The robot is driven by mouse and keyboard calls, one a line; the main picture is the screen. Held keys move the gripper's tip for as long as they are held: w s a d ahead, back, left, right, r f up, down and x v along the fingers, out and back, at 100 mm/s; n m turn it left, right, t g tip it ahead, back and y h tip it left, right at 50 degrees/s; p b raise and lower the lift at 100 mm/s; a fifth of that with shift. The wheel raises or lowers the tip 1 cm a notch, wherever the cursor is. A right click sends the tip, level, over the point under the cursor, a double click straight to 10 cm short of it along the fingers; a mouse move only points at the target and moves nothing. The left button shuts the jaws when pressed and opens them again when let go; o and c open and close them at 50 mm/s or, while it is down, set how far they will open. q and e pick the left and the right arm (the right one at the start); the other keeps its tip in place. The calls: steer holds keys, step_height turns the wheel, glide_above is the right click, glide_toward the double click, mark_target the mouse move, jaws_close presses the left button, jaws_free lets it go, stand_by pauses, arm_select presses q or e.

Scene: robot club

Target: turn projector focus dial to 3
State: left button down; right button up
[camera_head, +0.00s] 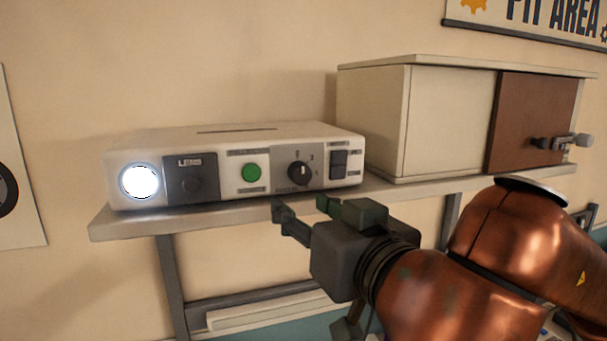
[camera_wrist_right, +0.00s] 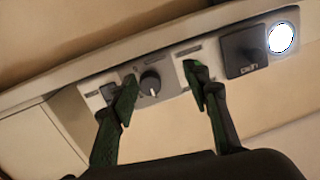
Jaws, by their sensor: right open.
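The white projector (camera_head: 230,137) stands on a wall shelf, its lens lit. Its black focus dial (camera_head: 299,174) sits on a grey panel right of a round green button (camera_head: 252,172). A pale pointer mark on the dial points roughly upward; the small digits around it are hard to read. My right gripper (camera_head: 306,207) is open and empty, just below and in front of the dial. In the right wrist view, tilted nearly upside down, the dial (camera_wrist_right: 150,83) shows between the two spread fingers, apparently untouched. My left gripper is not in view.
The shelf (camera_head: 120,222) runs under the projector. A black switch (camera_head: 338,164) is right of the dial, and a dark lens panel (camera_head: 190,178) is at left. A cream cabinet (camera_head: 435,115) with a brown door (camera_head: 530,120) and latch stands close at right.

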mark_target(303, 175)
steer(key=shift+t+h, duration=0.7)
steer(key=w+r, duration=0.1)
steer(key=w, duration=0.1)
steer(key=w+r+p, duration=0.1)
steer(key=w, duration=0.1)
steer(key=w+p, duration=0.1)
steer(key=w, duration=0.2)
steer(key=shift+r, duration=0.4)
steer(key=shift+s, duration=0.1)
steer(key=c, duration=1.1)
